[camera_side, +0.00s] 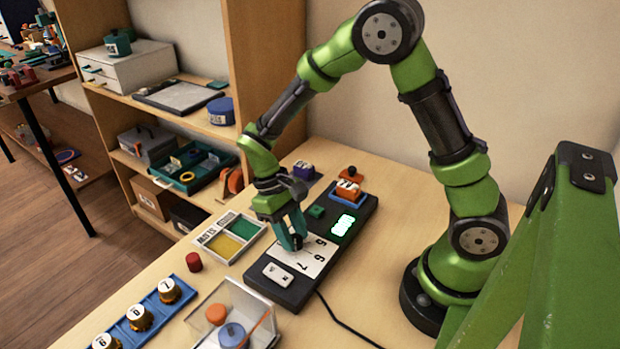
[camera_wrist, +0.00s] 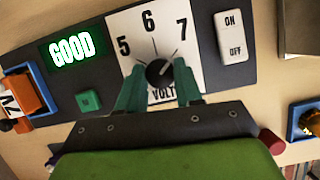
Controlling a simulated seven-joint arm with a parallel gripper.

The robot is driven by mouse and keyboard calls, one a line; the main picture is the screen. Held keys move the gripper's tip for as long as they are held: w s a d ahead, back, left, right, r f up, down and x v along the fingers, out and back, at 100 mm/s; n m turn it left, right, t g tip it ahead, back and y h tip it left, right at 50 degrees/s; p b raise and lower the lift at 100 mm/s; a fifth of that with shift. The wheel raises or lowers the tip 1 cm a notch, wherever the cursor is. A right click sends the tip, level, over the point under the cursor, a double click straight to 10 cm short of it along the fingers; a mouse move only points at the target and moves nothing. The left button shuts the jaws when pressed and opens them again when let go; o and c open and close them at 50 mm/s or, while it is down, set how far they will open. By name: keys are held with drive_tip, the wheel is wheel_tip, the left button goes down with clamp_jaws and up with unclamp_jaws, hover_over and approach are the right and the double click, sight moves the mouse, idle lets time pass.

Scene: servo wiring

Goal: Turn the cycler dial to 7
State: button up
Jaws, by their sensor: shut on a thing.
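The cycler (camera_side: 294,293) is a long dark box on the table, with a white plate (camera_side: 318,262) marked 5, 6 and 7. Its round black dial (camera_wrist: 159,72) sits below the numbers in the wrist view. A small pale mark on the dial seems to point up and right, towards the 7 side; its exact setting is hard to tell. My gripper (camera_wrist: 160,78) has its two teal fingers shut on the dial, one on each side. In the side view my gripper (camera_side: 294,238) comes down on the dial and mostly hides it.
The cycler also has a lit display (camera_wrist: 73,49) reading GOOD, a green button (camera_wrist: 88,101) and an ON/OFF switch (camera_wrist: 233,37). An orange battery-like block (camera_side: 347,190) sits at its far end. A clear box (camera_side: 235,312), a sorting tray (camera_side: 229,236) and a blue rack (camera_side: 140,318) stand nearby.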

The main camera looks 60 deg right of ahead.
idle(0.4)
drive_tip(key=o, duration=1)
drive_tip(key=shift+o, duration=0.2)
drive_tip(key=shift+r, duration=0.1)
drive_tip(key=v, duration=1.6)
drive_tip(key=shift+r, duration=0.4)
drive_tip(key=shift+w, duration=0.1)
